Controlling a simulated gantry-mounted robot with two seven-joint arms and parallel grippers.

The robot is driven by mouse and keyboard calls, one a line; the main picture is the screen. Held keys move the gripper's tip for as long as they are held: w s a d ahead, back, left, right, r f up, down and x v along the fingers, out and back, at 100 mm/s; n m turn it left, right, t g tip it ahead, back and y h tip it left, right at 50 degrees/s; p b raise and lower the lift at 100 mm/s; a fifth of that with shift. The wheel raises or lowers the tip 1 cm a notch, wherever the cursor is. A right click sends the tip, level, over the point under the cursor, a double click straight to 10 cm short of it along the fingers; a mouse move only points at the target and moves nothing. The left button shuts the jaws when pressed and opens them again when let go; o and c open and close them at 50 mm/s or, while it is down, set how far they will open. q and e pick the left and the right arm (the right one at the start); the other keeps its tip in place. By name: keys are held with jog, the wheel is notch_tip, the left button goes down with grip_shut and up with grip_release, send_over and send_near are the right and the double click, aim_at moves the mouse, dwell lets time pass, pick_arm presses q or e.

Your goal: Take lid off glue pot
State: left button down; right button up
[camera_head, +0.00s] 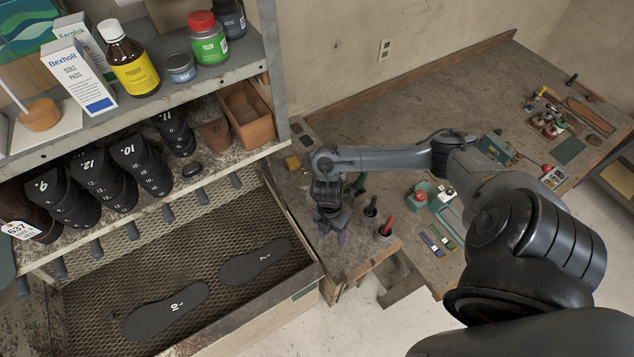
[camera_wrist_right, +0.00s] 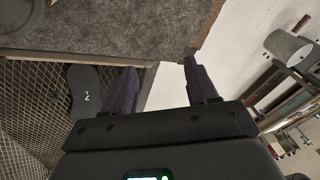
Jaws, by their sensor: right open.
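I cannot tell for sure which container is the glue pot. Candidates are the small dark lidded tin (camera_head: 180,68) on the upper shelf and the dark cups (camera_head: 370,208) by the bench's front edge. My right gripper (camera_head: 332,236) points down at the bench's front left corner, left of these cups and well below the shelf. In the right wrist view its two fingers (camera_wrist_right: 158,78) stand apart with nothing between them. My left gripper is not in view.
The shelf holds bottles, a red-capped jar (camera_head: 208,40), boxes and terracotta containers (camera_head: 246,115). Below is a mesh tray (camera_head: 95,300) with two dark soles (camera_head: 255,262). The workbench (camera_head: 400,125) carries tools at the right; its back middle is clear.

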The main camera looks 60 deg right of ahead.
jog(key=w+d+r+t+h, duration=0.2)
jog(key=w+d+r, duration=0.75)
jog(key=d, duration=0.25)
jog(key=shift+m+t, duration=0.3)
jog(key=shift+m, duration=0.1)
jog(key=f+b, duration=0.1)
jog(key=f, duration=0.1)
jog(key=w+f, duration=0.1)
jog(key=f, duration=0.1)
jog(key=shift+f+b, duration=0.35)
jog(key=shift+b, duration=0.05)
jog(key=shift+f+p, duration=0.3)
jog(key=shift+f, duration=0.35)
jog(key=shift+f+p, duration=0.35)
jog(key=shift+f, duration=1.7)
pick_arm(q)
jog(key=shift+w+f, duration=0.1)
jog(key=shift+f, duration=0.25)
pick_arm(e)
grip_shut()
